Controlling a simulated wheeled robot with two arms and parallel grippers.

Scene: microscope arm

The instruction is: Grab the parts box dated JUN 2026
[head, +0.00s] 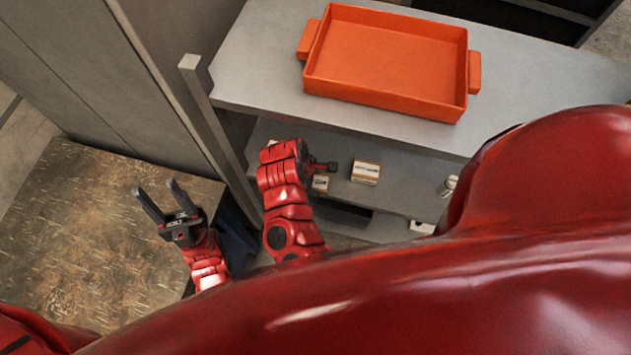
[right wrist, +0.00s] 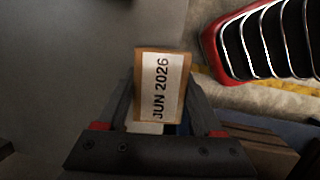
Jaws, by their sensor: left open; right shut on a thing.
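The parts box (right wrist: 160,86) with a white label reading JUN 2026 is upright in the right wrist view, between the fingers of my right gripper (right wrist: 160,108). The gripper is shut on it. In the head view my right gripper (head: 325,167) is at the lower shelf, partly hidden by its own wrist. A small box (head: 320,183) shows just below it; I cannot tell there whether it is the held one. Another small labelled box (head: 365,173) sits to the right on the shelf. My left gripper (head: 160,202) is open and empty at the left.
An orange tray (head: 385,60) with two handles stands empty on the grey upper shelf (head: 255,65). The lower shelf (head: 400,200) lies beneath its front edge, with a small light-coloured item (head: 449,186) at the right. A grey post (head: 205,120) stands left. A worn brown surface (head: 80,235) is below left.

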